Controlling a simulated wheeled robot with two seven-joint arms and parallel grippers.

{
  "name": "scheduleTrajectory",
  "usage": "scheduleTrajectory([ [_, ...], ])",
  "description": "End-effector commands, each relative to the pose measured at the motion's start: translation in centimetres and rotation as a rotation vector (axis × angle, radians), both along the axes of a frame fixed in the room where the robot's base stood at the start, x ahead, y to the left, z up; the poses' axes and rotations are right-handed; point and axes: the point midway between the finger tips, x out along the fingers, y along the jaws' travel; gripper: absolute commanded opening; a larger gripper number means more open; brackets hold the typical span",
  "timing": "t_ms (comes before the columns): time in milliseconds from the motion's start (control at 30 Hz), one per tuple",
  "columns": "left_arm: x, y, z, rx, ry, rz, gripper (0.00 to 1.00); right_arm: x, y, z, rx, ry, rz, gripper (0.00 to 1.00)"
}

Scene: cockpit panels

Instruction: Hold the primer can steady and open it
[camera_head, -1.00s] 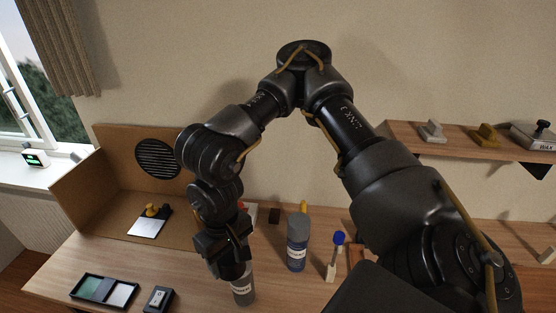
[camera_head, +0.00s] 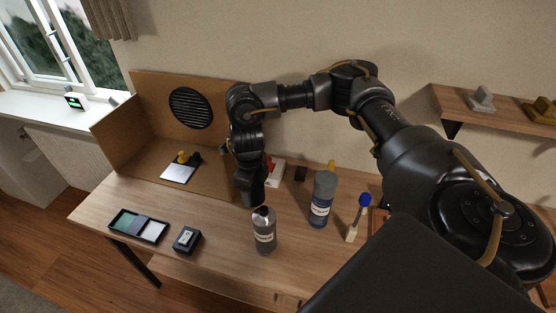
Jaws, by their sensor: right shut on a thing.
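The grey can with a pale label (camera_head: 265,239), which I take as the primer can, stands upright near the table's front edge. Its label is too small to read surely. My right gripper (camera_head: 256,200) points down right at the can's dark top. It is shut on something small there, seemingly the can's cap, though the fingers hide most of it. I cannot tell whether the cap is still seated on the can. My left gripper is not in view.
A blue-grey bottle (camera_head: 322,199) and a blue-tipped brush (camera_head: 359,217) stand right of the can. A small black box (camera_head: 187,239) and a two-part tray (camera_head: 138,226) lie left. A brown booth (camera_head: 150,121) holds a white plate (camera_head: 180,172). Bare wood lies between.

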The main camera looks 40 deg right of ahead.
Motion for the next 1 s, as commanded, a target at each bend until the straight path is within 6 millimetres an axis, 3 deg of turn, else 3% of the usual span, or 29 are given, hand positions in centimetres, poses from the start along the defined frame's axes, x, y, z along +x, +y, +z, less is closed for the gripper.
scheduleTrajectory([
  [300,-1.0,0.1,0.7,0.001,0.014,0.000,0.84,-2.2,-4.2,-3.9,-0.002,0.002,-0.719,0.34],
  [500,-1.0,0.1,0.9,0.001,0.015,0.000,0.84,-3.3,-6.1,-5.4,-0.002,-0.002,-1.018,0.34],
  [767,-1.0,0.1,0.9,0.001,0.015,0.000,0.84,-3.6,-6.6,-6.1,-0.002,-0.004,-1.109,0.34],
  [1000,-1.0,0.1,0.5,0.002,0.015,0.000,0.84,-3.7,-6.6,-10.1,-0.004,0.000,-1.109,0.34],
])
